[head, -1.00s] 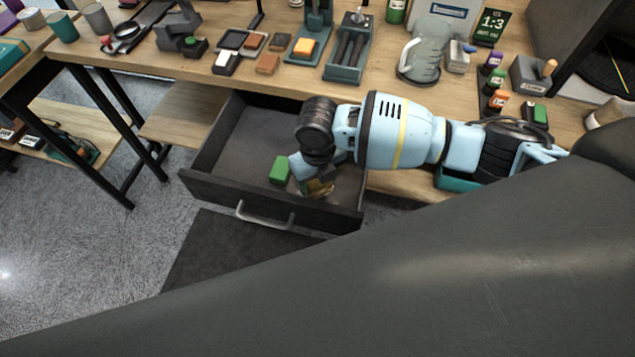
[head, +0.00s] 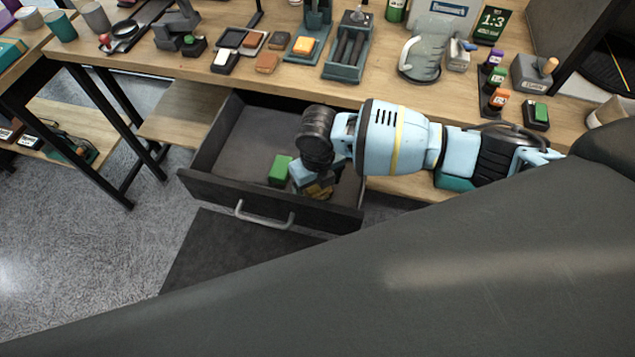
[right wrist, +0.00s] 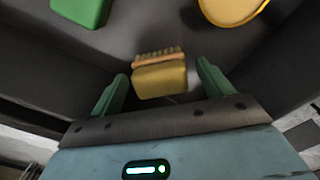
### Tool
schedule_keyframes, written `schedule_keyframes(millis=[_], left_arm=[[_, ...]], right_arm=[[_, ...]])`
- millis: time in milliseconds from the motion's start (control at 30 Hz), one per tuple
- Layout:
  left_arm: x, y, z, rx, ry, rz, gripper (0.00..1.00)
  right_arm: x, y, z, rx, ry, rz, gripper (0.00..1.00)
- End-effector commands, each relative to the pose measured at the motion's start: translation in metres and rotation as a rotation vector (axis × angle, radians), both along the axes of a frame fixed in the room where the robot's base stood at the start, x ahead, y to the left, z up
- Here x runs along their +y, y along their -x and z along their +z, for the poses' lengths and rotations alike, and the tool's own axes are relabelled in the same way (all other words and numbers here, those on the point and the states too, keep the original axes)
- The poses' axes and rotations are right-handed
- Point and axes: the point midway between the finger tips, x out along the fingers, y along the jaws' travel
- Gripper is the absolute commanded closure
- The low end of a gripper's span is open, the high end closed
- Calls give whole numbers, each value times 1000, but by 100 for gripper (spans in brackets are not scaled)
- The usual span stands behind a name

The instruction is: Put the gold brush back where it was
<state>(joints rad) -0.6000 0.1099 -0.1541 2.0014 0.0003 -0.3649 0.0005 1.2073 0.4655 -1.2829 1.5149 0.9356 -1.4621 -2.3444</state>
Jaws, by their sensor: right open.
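The gold brush (right wrist: 160,76) lies inside the open drawer (head: 228,195), its bristle edge facing away from my wrist. In the right wrist view it sits between the two green fingers of my right gripper (right wrist: 162,72). The fingers are open, with a gap visible on each side of the brush. In the head view my right gripper (head: 312,181) reaches down into the drawer and covers most of the brush (head: 320,190). My left gripper is not in view.
A green block (head: 281,170) lies in the drawer left of my gripper; the right wrist view also shows a round yellow thing (right wrist: 232,8). The drawer's front wall and handle (head: 264,218) are close. The tabletop above (head: 300,82) holds several cleaning items.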

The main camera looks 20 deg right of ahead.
Motion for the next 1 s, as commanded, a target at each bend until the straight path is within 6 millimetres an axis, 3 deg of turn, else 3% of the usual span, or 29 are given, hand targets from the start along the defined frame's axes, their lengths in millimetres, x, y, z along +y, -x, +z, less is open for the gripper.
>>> schedule_keyframes(millis=[167,700,1000], left_arm=[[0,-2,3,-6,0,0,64],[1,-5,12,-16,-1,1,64],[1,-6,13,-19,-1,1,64]], right_arm=[[0,-1,13,-3,-1,1,21],[0,-1,109,-3,-1,0,21],[0,0,123,1,0,0,21]])
